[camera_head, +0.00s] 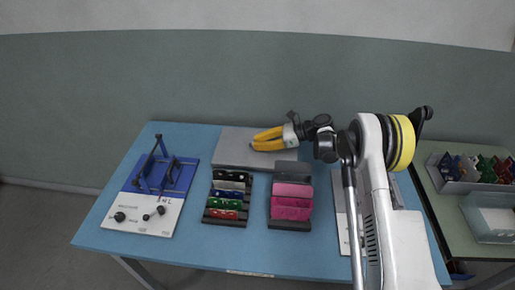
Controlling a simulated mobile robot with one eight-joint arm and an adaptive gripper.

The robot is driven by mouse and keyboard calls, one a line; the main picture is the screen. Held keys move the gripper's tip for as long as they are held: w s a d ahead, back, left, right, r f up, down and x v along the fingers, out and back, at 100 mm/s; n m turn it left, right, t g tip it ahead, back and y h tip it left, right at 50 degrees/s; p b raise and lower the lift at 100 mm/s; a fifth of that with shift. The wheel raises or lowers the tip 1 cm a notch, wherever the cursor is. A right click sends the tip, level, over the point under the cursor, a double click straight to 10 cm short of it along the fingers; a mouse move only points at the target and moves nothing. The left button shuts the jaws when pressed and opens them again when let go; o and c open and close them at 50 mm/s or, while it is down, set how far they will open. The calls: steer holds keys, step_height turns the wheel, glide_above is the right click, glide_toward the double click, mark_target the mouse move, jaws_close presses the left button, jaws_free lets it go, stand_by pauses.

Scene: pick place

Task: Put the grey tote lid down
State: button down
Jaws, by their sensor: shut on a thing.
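The grey tote lid (234,152) is a flat grey slab at the back middle of the blue table. My gripper (255,140), with yellow fingers, reaches in from the right over the lid's right half. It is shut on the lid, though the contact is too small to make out. The lid looks about level. I cannot tell whether it rests on the table or hangs just above it.
On the blue table (155,243), a blue-and-white board (150,217) with a blue frame stands left. Two dark racks of coloured pieces (224,214) (291,224) stand in front of the lid. A side table (446,215) at right holds bins. Bare table shows along the front.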

steer(key=shift+f, duration=0.55)
steer(key=shift+f, duration=0.25)
steer(key=c, duration=1.6)
jaws_free()
steer(key=shift+r, duration=0.1)
